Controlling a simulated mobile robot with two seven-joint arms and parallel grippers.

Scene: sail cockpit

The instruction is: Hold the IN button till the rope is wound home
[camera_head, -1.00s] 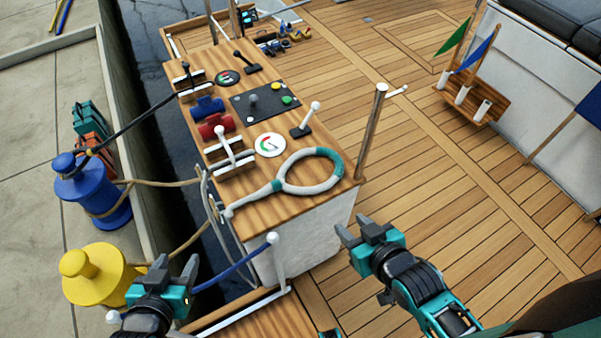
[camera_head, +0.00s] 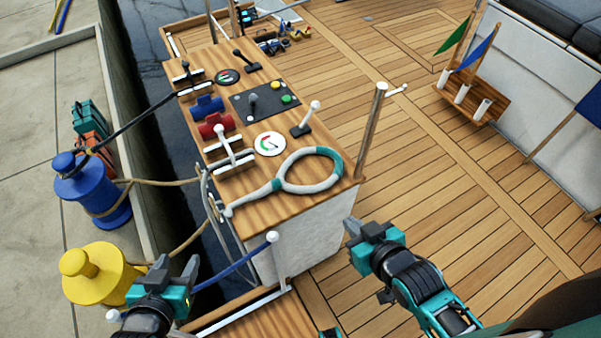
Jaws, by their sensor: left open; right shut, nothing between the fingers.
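The wooden console (camera_head: 300,215) carries a dark control plate (camera_head: 245,110) with a grey knob, a green button (camera_head: 286,99) and a yellow button (camera_head: 274,85). No lettering is readable, so I cannot tell which button is IN. Blue (camera_head: 207,106) and red (camera_head: 217,124) drums sit left of the plate. A tan rope (camera_head: 155,182) runs from the blue bollard (camera_head: 100,200) to the console's side. My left gripper (camera_head: 176,264) is open, low at the left near the yellow bollard. My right gripper (camera_head: 362,230) is shut and empty, right of the console's near end. Neither touches the console.
White-knobbed levers (camera_head: 305,121) and a round dial (camera_head: 270,144) stand on top. A wooden post (camera_head: 371,130) rises at its right edge. Open deck lies to the right.

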